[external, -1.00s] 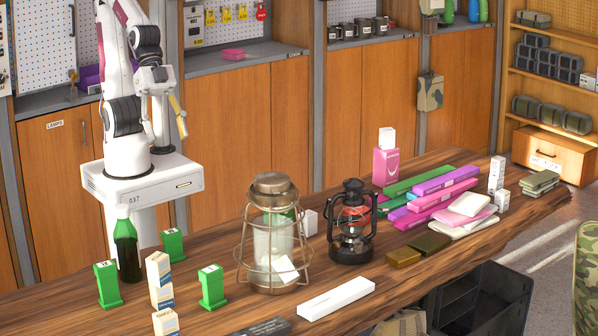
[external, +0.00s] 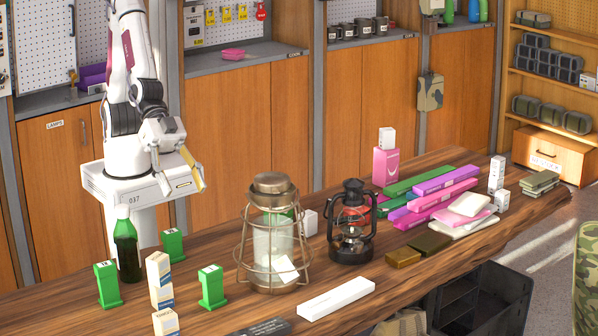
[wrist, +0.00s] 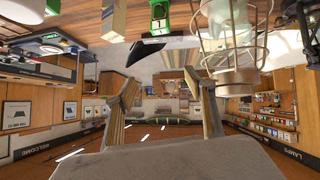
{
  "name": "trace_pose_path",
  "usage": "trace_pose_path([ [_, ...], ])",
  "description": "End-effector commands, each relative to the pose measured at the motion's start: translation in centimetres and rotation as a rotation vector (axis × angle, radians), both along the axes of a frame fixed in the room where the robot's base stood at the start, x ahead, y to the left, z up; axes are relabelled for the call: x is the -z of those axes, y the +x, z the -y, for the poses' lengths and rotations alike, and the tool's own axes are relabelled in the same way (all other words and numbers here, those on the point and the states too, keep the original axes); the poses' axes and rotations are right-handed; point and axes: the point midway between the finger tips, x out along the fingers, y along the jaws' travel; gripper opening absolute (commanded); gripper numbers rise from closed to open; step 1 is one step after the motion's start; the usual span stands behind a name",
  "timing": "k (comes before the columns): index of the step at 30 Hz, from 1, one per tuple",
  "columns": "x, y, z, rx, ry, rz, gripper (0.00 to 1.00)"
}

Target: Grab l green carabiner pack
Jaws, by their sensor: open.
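Several upright green packs with small white labels stand on the wooden counter in the external view: one at the left (external: 108,285), one behind it (external: 173,246) and one further right (external: 211,287). The label letters are too small to read surely. A green pack (wrist: 158,16) shows at the top of the wrist view. Its mark looks like a single stroke. My gripper (external: 198,178) is open and empty, in the air above and behind the packs. Its two fingers are spread in the wrist view (wrist: 162,90).
A brass caged lantern (external: 272,245) and a black lantern (external: 351,225) stand to the right. A long white box (external: 336,298) lies in front.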

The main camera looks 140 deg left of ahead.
Motion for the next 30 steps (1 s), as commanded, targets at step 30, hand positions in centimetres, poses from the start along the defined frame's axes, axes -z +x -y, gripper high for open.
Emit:
trace_pose_path([
  [30,12.1,7.9,2.3,-0.156,0.152,0.226,0.54],
])
